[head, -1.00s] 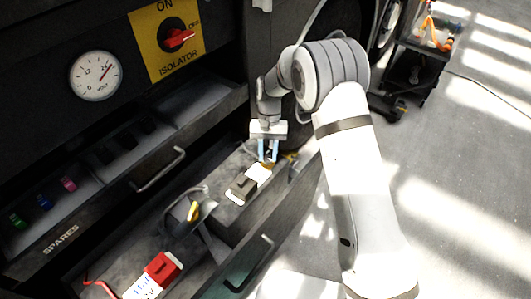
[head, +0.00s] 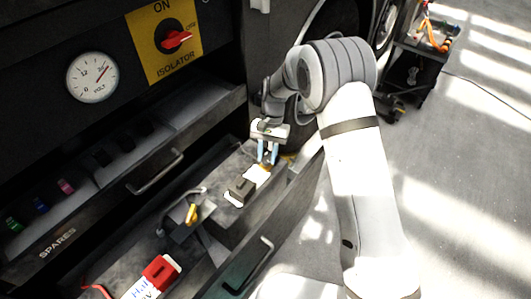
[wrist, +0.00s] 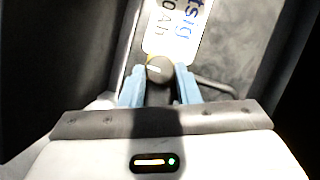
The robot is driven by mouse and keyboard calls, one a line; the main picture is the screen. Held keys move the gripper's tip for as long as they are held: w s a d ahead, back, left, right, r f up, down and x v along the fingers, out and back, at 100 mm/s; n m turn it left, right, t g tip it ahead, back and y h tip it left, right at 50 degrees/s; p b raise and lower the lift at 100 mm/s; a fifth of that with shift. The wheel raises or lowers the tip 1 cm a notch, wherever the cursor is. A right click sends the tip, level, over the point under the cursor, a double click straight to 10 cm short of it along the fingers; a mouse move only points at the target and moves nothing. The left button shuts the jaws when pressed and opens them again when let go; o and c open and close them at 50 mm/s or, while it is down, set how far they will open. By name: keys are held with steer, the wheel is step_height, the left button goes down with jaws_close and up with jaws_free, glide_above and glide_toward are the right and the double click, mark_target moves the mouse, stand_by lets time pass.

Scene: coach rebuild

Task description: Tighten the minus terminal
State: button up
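In the wrist view a round dark terminal knob (wrist: 159,69) with a pale line on its top sits at the end of a white-labelled battery (wrist: 172,32). My gripper (wrist: 160,78) has its two pale blue fingers on either side of this knob. Whether they press on it or stand just clear I cannot tell. In the head view my gripper (head: 267,158) points down at the far end of the drawer, over the far battery's white label (head: 258,176). The knob is mostly hidden there. A dark block (head: 241,189) sits on that battery.
A red cover (head: 160,271) is on the nearer battery, beside its white label. A yellow-ended cable (head: 191,214) lies between the batteries. A spares tray (head: 100,190), voltmeter (head: 92,77) and red isolator switch (head: 173,39) are at left. Drawer walls enclose the batteries closely.

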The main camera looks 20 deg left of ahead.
steer(key=o, duration=0.4)
steer(key=shift+o, duration=0.2)
steer(key=v, duration=0.7)
steer(key=shift+w+r, duration=0.2)
steer(key=shift+r, duration=0.15)
steer(key=shift+d, duration=0.1)
steer(key=s+d+r+t, duration=0.2)
steer(key=s+d+r, duration=0.1)
steer(key=d+r, duration=0.45)
steer(key=s+d+r+t, duration=0.1)
steer(key=s+d+r, duration=0.2)
steer(key=d+r, duration=0.45)
steer(key=s+d+t, duration=0.4)
steer(key=s+d, duration=1.1)
steer(key=s, duration=0.2)
steer(key=shift+s, duration=0.4)
